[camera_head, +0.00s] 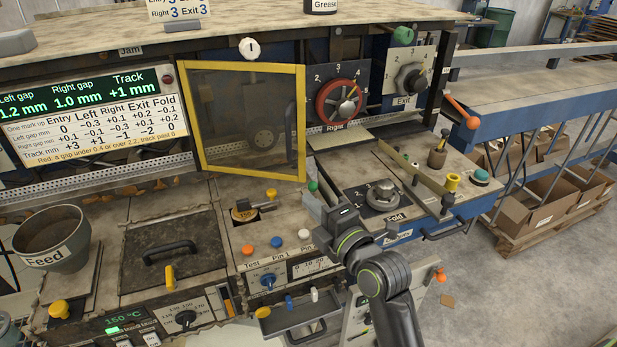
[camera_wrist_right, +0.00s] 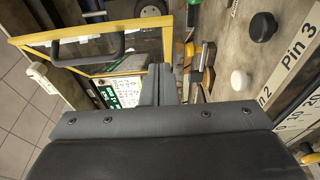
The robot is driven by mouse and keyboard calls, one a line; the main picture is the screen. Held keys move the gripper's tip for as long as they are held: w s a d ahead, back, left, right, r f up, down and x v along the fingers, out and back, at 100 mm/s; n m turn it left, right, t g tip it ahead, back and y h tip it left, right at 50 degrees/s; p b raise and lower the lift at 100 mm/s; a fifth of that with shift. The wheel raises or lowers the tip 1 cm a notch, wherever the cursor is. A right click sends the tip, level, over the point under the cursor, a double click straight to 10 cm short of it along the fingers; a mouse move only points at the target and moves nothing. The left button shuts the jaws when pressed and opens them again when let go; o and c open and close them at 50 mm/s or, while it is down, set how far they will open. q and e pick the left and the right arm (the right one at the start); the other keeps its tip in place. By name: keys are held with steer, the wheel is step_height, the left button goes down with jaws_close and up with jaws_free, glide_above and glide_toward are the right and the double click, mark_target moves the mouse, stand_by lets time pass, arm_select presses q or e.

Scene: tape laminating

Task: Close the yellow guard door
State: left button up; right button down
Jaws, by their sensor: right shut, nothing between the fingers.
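The yellow guard door (camera_head: 302,125) is a yellow frame with a dark see-through pane, at the middle of the machine in the head view. Its lower edge runs out of line with the machine front, so it looks swung partly outward on its right side. In the right wrist view the door (camera_wrist_right: 50,37) is at upper left, with a black handle (camera_wrist_right: 90,62) on it. My right gripper (camera_head: 316,204) is shut and empty, below and right of the door's lower right corner. Its fingers (camera_wrist_right: 160,88) appear apart from the door. My left gripper is out of view.
A red-ringed Right dial (camera_head: 339,102) is right of the door. A Fold knob (camera_head: 383,194) and green-tipped lever (camera_head: 313,186) stand near my right gripper. Coloured pin buttons (camera_head: 276,242), a black-handled cover (camera_head: 172,250) and a Feed funnel (camera_head: 52,240) lie lower left.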

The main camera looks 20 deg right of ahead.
mark_target(300, 175)
steer(key=w+p, duration=0.1)
steer(key=w, duration=0.2)
steer(key=w+d+p, duration=0.1)
steer(key=w+p, duration=0.1)
steer(key=w, duration=0.1)
steer(key=shift+w+d, duration=0.1)
steer(key=shift+d, duration=0.05)
steer(key=shift+w, duration=0.1)
steer(key=shift+w+d+f, duration=0.1)
steer(key=shift+w+d, duration=0.05)
steer(key=shift+w, duration=0.1)
steer(key=shift+w+d+b, duration=0.55)
steer(key=shift+w+b, duration=0.25)
steer(key=shift+b, duration=0.05)
steer(key=shift+w+d, duration=0.2)
steer(key=shift+w, duration=0.15)
steer(key=shift+s, duration=0.15)
